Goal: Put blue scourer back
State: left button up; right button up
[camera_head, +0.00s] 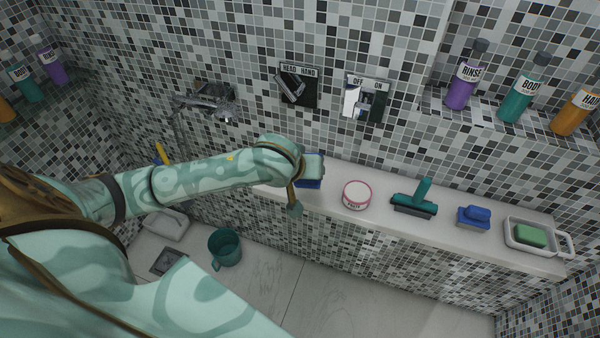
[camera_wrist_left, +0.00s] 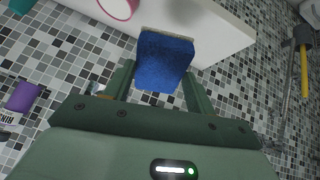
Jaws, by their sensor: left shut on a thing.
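The blue scourer (camera_wrist_left: 163,62) is a dark blue block between the two green fingers of my left gripper (camera_wrist_left: 160,84) in the left wrist view. The gripper is shut on it. In the head view, a strip of blue, the scourer (camera_head: 314,184), shows at the end of my left arm, partly hidden by the hand. My left gripper (camera_head: 299,192) is at the left part of the white ledge (camera_head: 335,222). I cannot tell whether the scourer touches the ledge. My right gripper is not in view.
On the ledge stand a pink-rimmed tub (camera_head: 357,195), a teal squeegee (camera_head: 415,200), a blue brush-like item (camera_head: 473,217) and a white dish with a green soap (camera_head: 531,235). A teal mug (camera_head: 224,248) stands on the floor. A shelf at right holds several bottles (camera_head: 466,75).

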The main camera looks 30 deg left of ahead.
pick_arm(q)
jog(key=s+a+m+g+p, duration=0.1)
jog(key=s+a+m+g, duration=0.1)
jog(key=s+a+g, duration=0.15)
jog(key=shift+g, duration=0.65)
jog(key=w+a+f+b, duration=0.1)
jog(key=w+f+b, duration=0.1)
jog(key=w+f, duration=0.1)
jog(key=w+a+f+b, duration=0.1)
jog(key=w+f+b, duration=0.2)
jog(key=w, duration=0.2)
jog(key=w+a+f+b, duration=0.1)
jog(key=w+f+b, duration=0.2)
jog(key=w+f, duration=0.1)
jog(key=shift+w+a, duration=0.15)
jog(key=shift+w, duration=0.15)
jog(key=x, duration=0.1)
jog(key=b+x, duration=0.1)
jog(key=x, duration=0.1)
jog(key=shift+s+f+b, duration=0.25)
jog(key=shift+f+b, duration=0.05)
jog(key=shift+b, duration=0.05)
jog(key=shift+c, duration=0.4)
jog(key=shift+r, duration=0.1)
jog(key=o, duration=1)
jog(key=shift+c, duration=0.2)
jog(key=p+v, duration=0.6)
jog(key=v, duration=0.6)
